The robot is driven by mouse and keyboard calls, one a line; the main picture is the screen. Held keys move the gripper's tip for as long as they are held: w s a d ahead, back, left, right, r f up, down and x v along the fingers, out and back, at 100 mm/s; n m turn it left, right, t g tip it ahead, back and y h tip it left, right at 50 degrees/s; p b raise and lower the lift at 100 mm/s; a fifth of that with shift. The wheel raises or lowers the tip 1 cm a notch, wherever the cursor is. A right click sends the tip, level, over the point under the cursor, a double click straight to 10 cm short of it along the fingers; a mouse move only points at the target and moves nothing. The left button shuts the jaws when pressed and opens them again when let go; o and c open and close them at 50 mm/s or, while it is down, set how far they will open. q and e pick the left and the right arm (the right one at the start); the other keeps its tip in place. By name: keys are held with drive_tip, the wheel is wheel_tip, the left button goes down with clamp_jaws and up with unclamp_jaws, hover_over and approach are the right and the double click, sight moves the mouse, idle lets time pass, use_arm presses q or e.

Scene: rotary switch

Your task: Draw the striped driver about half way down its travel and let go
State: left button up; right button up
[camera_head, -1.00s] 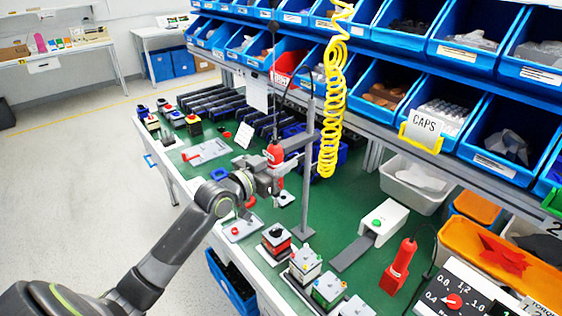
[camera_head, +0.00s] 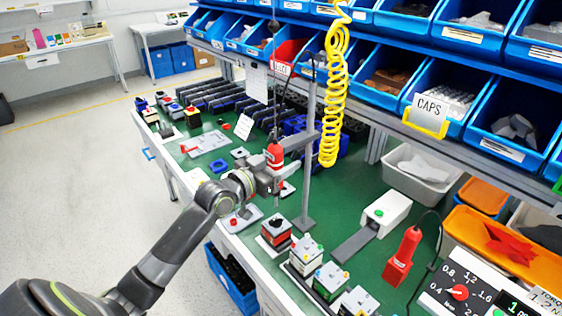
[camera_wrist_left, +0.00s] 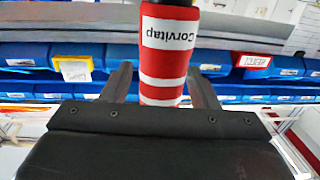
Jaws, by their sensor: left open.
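The striped driver (camera_head: 275,155), red with white bands, hangs upright on a cord beside a grey stand (camera_head: 309,150). In the left wrist view the driver (camera_wrist_left: 168,45) shows its red body and a white label reading "Corvitap". My left gripper (camera_head: 268,182) is at the lower part of the driver. In the left wrist view my left gripper's fingers (camera_wrist_left: 162,88) stand apart on either side of the driver, with gaps visible between them and its body. The driver's lower end is hidden behind the gripper. My right gripper is not in view.
A plain red tool (camera_head: 403,257) stands on the green bench at right, near a dial box (camera_head: 462,285). Button boxes (camera_head: 305,254) line the front edge. A yellow coiled hose (camera_head: 334,95) hangs right of the stand. Blue bins (camera_head: 437,95) fill the shelf behind.

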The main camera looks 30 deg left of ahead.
use_arm(q)
drive_tip(key=p+v, duration=0.6)
drive_tip(key=v, duration=1.1)
drive_tip(key=shift+s, duration=0.2)
drive_tip(key=shift+a+f, duration=0.1)
drive_tip(key=shift+a, duration=0.1)
